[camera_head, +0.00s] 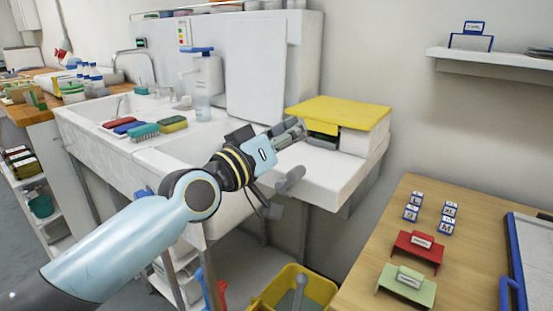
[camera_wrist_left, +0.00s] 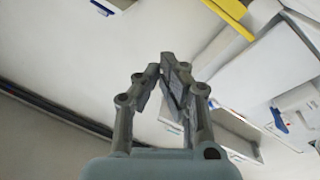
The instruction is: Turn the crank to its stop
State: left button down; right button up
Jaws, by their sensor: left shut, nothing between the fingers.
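My left gripper (camera_head: 303,128) reaches in over the front of the white sink counter, its fingertips close to the white box with the yellow top (camera_head: 340,108). In the left wrist view its fingers (camera_wrist_left: 168,62) are shut with nothing between them.
The white sink (camera_head: 95,120) holds coloured brushes along its rim. A soap dispenser (camera_head: 208,75) stands behind. A yellow bucket (camera_head: 262,300) is on the floor. At right, a wooden table (camera_head: 375,245) carries small labelled stands and a blue-edged board (camera_head: 535,250).

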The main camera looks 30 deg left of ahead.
pick_arm(q)
jog(key=s+a+f+n+g, duration=0.2)
jog(key=s+a+f+n, duration=0.1)
jog(key=s+a, duration=0.15)
jog(key=s+a+f+n+g, duration=0.1)
jog(key=s+a+f+n, duration=0.15)
jog(key=a, duration=0.35)
jog(key=w+d+f+p, duration=0.3)
jog(key=w+d, duration=0.2)
jog(key=w, duration=0.4)
jog(key=shift+d+h, duration=0.2)
jog(key=shift+h, duration=0.2)
jog(key=shift+r, duration=0.1)
